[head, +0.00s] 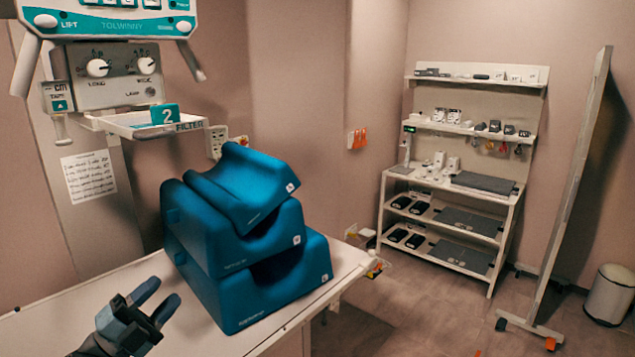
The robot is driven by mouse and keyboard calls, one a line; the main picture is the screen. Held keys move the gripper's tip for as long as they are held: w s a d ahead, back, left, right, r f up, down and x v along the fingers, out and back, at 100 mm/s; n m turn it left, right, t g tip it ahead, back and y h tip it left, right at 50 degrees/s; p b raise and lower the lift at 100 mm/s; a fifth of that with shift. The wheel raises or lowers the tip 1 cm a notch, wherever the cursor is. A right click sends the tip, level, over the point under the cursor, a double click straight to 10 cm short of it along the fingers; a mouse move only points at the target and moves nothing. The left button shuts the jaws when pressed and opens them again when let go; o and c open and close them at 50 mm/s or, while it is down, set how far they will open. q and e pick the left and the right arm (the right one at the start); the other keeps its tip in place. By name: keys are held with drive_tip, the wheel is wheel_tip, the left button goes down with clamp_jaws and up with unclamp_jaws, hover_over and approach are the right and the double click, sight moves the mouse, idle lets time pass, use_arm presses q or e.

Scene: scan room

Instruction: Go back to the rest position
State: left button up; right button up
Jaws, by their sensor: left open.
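My left gripper (158,302) is in the lower left of the head view, over the near part of the white table (60,318). Its two blue-tipped fingers are apart, with nothing between them. A stack of blue positioning cushions (262,290) stands on the table just to the right of the gripper, with a gap between them. My right gripper is not in view.
A scanner unit (105,72) with knobs and a filter tray (140,124) hangs above the table at upper left. A white shelf rack (450,190) stands at the back. A tall panel (572,190) and a bin (609,296) are at right. The floor (410,305) between is mostly clear.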

use_arm(q)
drive_tip(key=s+d+f+n+y, duration=0.1)
drive_tip(key=s+f+n+y, duration=0.35)
drive_tip(key=f, duration=0.35)
drive_tip(key=s+d+f+n+y, duration=0.1)
drive_tip(key=s+f+n+y, duration=0.2)
drive_tip(key=f+n, duration=0.4)
drive_tip(key=s+d+f+n+y, duration=0.1)
drive_tip(key=s+f+n+y, duration=0.3)
drive_tip(key=f, duration=0.5)
drive_tip(key=s+d+f+n+g, duration=0.2)
drive_tip(key=s+f+g, duration=0.1)
drive_tip(key=s+f, duration=0.2)
drive_tip(key=s+d+f+n+g+y+p, duration=0.1)
drive_tip(key=s+d+f+n+g, duration=0.1)
drive_tip(key=s+f, duration=0.4)
drive_tip(key=shift+s+d+f+n+g, duration=0.35)
drive_tip(key=shift+s+n+g, duration=0.35)
drive_tip(key=shift+s+n, duration=0.2)
drive_tip(key=shift+r, duration=0.1)
